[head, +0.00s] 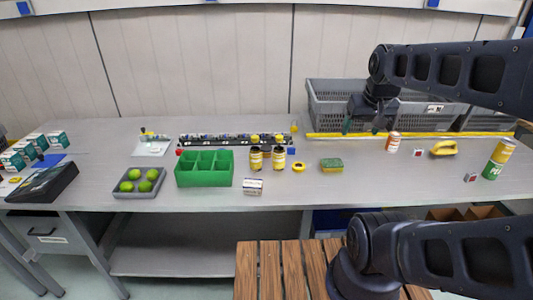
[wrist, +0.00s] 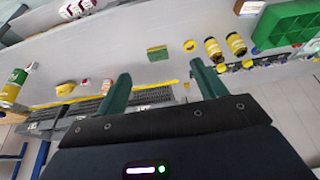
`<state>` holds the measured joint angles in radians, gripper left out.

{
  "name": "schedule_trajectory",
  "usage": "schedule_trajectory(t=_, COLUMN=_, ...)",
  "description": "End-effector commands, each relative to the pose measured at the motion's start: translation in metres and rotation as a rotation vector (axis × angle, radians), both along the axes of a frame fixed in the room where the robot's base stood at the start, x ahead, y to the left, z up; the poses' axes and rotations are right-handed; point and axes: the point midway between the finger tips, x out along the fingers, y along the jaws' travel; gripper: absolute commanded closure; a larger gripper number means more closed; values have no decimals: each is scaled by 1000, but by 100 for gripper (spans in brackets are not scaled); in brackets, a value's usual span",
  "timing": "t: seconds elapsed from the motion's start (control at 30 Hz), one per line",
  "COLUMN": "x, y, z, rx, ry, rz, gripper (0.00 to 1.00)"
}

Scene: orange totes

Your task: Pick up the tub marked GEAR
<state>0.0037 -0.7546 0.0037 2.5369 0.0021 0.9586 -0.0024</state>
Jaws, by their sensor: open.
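Grey slatted tubs stand at the back right of the bench. The large one (head: 325,112) is partly behind my gripper. A white label shows on the grey tub wall farther right (head: 433,108), but its lettering is too small to read, so I cannot tell which tub says GEAR. Grey tub parts also show in the wrist view (wrist: 75,112), between and left of my fingers. My gripper (head: 361,126) hangs in front of the large tub, its green fingers apart and empty. The spread fingers also show in the wrist view (wrist: 162,82).
A yellow strip (head: 420,134) runs along the bench before the tubs. An orange-and-white jar (head: 393,142), a yellow object (head: 443,148), a green-and-yellow can (head: 498,160) and a sponge (head: 331,165) stand nearby. A green divided box (head: 204,168) and yellow jars (head: 256,158) are farther left.

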Motion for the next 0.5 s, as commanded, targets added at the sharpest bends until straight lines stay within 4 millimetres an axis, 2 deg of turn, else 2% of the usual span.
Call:
schedule_trajectory(t=0.27, x=6, y=1, z=2, rx=-7, ry=6, rz=20, gripper=30)
schedule_trajectory(t=0.37, x=20, y=5, z=5, rx=-24, ry=21, rz=67, gripper=30)
schedule_trajectory(t=0.5, x=51, y=13, z=9, rx=-61, ry=50, rz=170, gripper=30)
